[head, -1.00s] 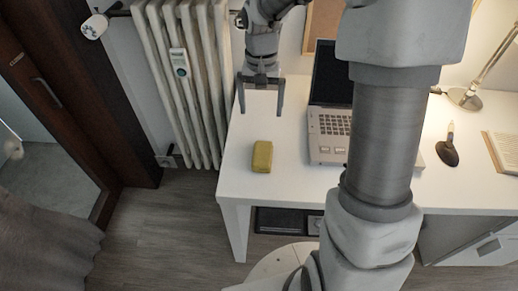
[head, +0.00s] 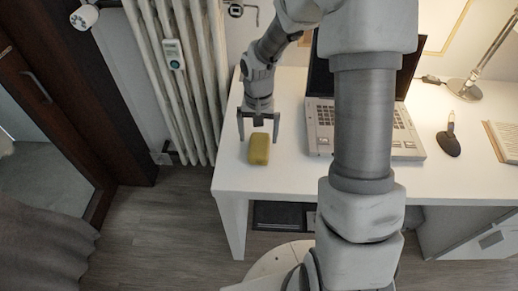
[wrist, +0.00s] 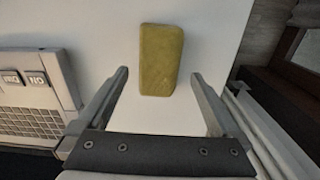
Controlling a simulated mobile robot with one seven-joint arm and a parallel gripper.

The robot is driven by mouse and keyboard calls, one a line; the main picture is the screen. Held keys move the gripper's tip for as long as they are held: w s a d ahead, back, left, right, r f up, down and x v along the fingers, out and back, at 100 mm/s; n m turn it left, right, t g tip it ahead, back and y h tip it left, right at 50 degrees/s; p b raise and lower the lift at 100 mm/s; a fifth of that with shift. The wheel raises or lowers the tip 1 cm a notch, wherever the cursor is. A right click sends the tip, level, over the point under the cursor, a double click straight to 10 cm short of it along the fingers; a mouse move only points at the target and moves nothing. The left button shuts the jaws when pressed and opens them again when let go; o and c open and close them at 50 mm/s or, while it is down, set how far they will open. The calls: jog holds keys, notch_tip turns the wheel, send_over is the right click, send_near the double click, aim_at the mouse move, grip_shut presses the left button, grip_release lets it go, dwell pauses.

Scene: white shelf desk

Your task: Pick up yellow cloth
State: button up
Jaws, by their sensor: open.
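The yellow cloth (head: 259,149) looks like a small folded block. It lies on the left part of the white desk, near the front edge. My gripper (head: 258,139) is open, with its fingers pointing down, at or just behind the cloth in the head view. In the wrist view the cloth (wrist: 160,60) lies ahead of the open fingertips, roughly centred between them (wrist: 158,76). Nothing is held. I cannot tell the exact height of the fingertips above the desk.
A laptop (head: 320,125) stands just right of my gripper, partly hidden by my arm. A radiator (head: 180,80) stands left of the desk (head: 300,180).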

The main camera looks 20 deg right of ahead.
aim_at(259, 145)
notch_tip(259, 145, down, 4)
jog(key=shift+s+r+b, duration=0.15)
jog(key=shift+r+b, duration=0.1)
jog(key=shift+b, duration=0.1)
jog(key=c, duration=1.3)
jog(key=shift+o, duration=0.2)
jog(key=shift+r, duration=0.1)
jog(key=shift+r, duration=0.1)
notch_tip(259, 145, up, 4)
jog(key=shift+r+p, duration=0.25)
jog(key=shift+p, duration=0.6)
jog(key=s+d+r+p, duration=0.1)
jog(key=s+d+r, duration=0.1)
jog(key=d, duration=0.3)
jog(key=s+d+r+p, duration=0.1)
jog(key=s+d+r, duration=0.2)
jog(key=d+r, duration=0.1)
jog(key=shift+d, duration=0.85)
jog(key=shift+r, duration=0.1)
